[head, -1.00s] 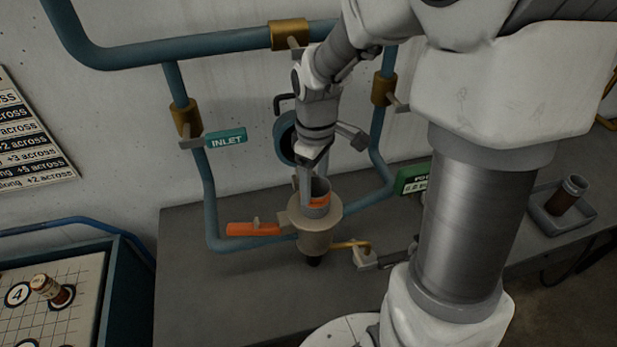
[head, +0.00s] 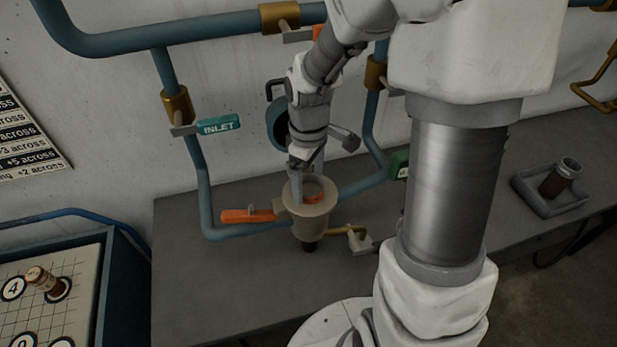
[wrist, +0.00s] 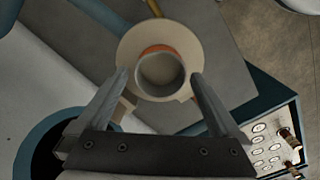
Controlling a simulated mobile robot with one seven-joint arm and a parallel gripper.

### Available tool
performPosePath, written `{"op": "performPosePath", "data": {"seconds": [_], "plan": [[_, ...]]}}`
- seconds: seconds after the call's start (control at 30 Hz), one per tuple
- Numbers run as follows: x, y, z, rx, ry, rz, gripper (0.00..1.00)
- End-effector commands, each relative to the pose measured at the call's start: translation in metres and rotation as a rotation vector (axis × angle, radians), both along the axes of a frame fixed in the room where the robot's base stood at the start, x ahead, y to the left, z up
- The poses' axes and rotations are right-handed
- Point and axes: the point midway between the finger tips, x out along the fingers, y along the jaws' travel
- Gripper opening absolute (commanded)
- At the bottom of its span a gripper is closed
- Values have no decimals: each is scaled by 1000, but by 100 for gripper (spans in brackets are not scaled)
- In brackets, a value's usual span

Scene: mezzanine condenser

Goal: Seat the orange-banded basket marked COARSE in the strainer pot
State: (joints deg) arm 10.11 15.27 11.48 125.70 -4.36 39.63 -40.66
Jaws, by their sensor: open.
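The orange-banded basket (head: 313,197) is down inside the strainer pot (head: 310,224), with a bit of its orange band showing within the rim. In the wrist view the basket (wrist: 160,70) appears as a grey ring with orange along its far side, inside the pot's pale round rim (wrist: 128,52). Its marking cannot be read. My gripper (head: 306,182) is over the pot, pointing down. In the wrist view its two fingers (wrist: 160,76) are spread apart, one on each side of the basket. Whether the basket rests fully on its seat cannot be told.
An orange lever (head: 248,215) sticks out left of the pot, and a brass drain pipe (head: 345,230) to its right. Blue pipes surround it, with a green INLET tag (head: 219,125). A gridded board (head: 75,285) is at left.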

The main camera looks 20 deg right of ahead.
Motion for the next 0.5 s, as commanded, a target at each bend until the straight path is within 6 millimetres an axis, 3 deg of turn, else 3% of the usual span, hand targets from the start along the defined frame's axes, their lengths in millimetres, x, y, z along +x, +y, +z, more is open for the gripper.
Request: {"op": "performPosePath", "data": {"seconds": [0.23, 0.5], "plan": [[1, 0, 16, -1, -4, -1, 100], [2, -1, 75, -1, -6, -1, 100]]}}
